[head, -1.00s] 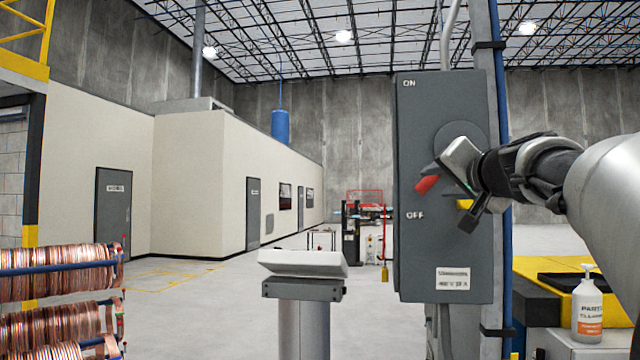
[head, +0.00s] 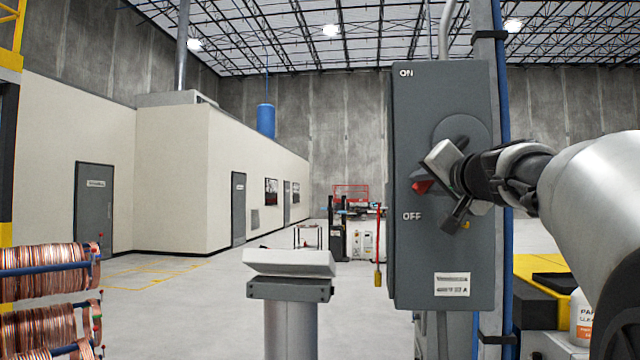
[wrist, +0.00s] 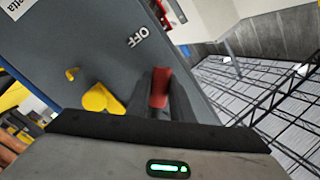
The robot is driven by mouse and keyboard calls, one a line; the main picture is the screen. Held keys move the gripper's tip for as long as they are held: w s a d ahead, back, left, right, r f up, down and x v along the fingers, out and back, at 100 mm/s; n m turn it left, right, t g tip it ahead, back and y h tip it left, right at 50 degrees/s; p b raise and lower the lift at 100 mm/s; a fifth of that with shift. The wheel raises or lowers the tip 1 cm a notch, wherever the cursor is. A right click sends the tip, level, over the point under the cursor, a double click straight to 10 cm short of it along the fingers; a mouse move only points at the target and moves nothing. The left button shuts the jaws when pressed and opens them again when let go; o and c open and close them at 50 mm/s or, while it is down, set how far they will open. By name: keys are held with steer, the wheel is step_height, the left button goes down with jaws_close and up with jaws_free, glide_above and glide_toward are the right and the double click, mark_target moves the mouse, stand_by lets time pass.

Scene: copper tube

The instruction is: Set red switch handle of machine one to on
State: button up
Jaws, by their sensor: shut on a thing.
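The grey switch box (head: 420,130) hangs on a post right of centre in the head view, with ON at its upper left and OFF lower down. The red switch handle (head: 422,187) points toward the left, a little above the OFF mark. My gripper (head: 440,180) is at the handle, its fingers around it. In the wrist view the red handle (wrist: 160,88) stands between the dark fingers, and OFF shows above it on the box. The handle's base is largely hidden by my gripper.
A pedestal with a slanted top (head: 290,262) stands left of the box. Copper coils (head: 45,270) sit on a rack at lower left. A bottle (head: 580,315) stands at lower right. Open floor lies between the rack and pedestal.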

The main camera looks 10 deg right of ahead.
jaws_close()
